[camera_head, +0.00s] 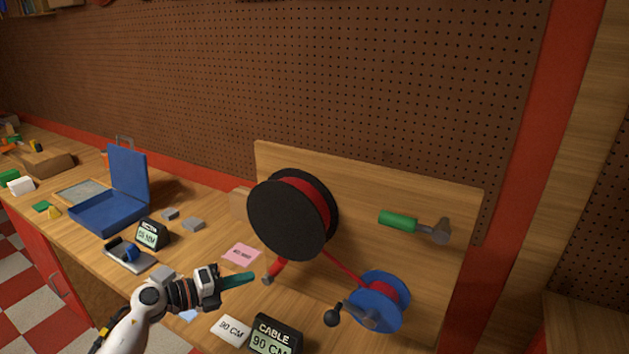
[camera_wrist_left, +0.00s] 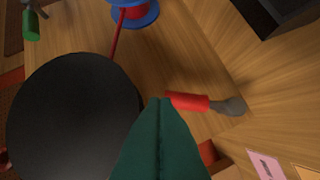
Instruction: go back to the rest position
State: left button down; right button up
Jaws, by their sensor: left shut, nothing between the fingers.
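My left gripper (camera_head: 250,278) reaches in from the lower left of the head view, above the bench. Its teal fingers are shut with nothing between them, and they also show shut in the left wrist view (camera_wrist_left: 158,106). The fingertips point toward a red-handled tool (camera_head: 276,268) and the large black spool (camera_head: 285,218). In the wrist view the red-handled tool (camera_wrist_left: 190,101) appears just beyond the fingertips and the black spool (camera_wrist_left: 72,115) to their left; I cannot tell the exact gap. My right gripper is in neither view.
A wooden upright board (camera_head: 440,200) carries the spool, a blue reel with crank (camera_head: 372,318) and a green-handled hammer (camera_head: 400,222). A cable display (camera_head: 272,339), white card (camera_head: 230,329) and pink note (camera_head: 242,256) surround the gripper. A blue open case (camera_head: 108,212) stands left.

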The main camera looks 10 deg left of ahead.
pick_arm(q)
notch_tip(320, 180, up, 4)
jog(key=s+n+t+y, duration=0.3)
jog(key=n+t+y, duration=0.2)
jog(key=n+t, duration=0.45)
jog(key=s+a+f+n+g+y, duration=0.35)
jog(key=s+n+y, duration=0.4)
jog(key=n, duration=0.65)
jog(key=s+d+f+n+g, duration=0.35)
jog(key=s+f+g, duration=0.3)
jog(key=s, duration=0.55)
jog(key=s+d+f+n+g, duration=0.35)
jog(key=s+f+g, duration=0.3)
jog(key=s, duration=0.45)
notch_tip(320, 180, down, 24)
jog(key=s+m+g, duration=0.1)
jog(key=s+a+f+g, duration=0.1)
jog(key=s+a+f, duration=0.1)
jog(key=s+f, duration=1.5)
jog(key=shift+s+a+f+g+h, duration=0.15)
jog(key=shift+a+f+g+h, duration=0.05)
jog(key=shift+a+g+h, duration=0.2)
